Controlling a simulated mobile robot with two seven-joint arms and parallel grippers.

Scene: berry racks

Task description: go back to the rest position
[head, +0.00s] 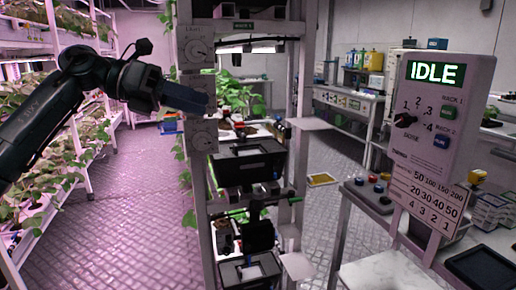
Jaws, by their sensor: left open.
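My left arm comes in from the left edge, and its gripper (186,98) is at the upper left centre, in front of the white post with dials. The gripper points right and is open, with nothing seen in it. It overlaps the post in the picture; I cannot tell whether it touches. My right gripper is not in view.
The central rack (203,230) holds dark trays and plants. Planted shelves (75,130) line the left. A control panel (440,140) reading IDLE stands at right, by a table with several coloured knobs (372,178). The tiled floor (135,200) between shelves and rack is clear.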

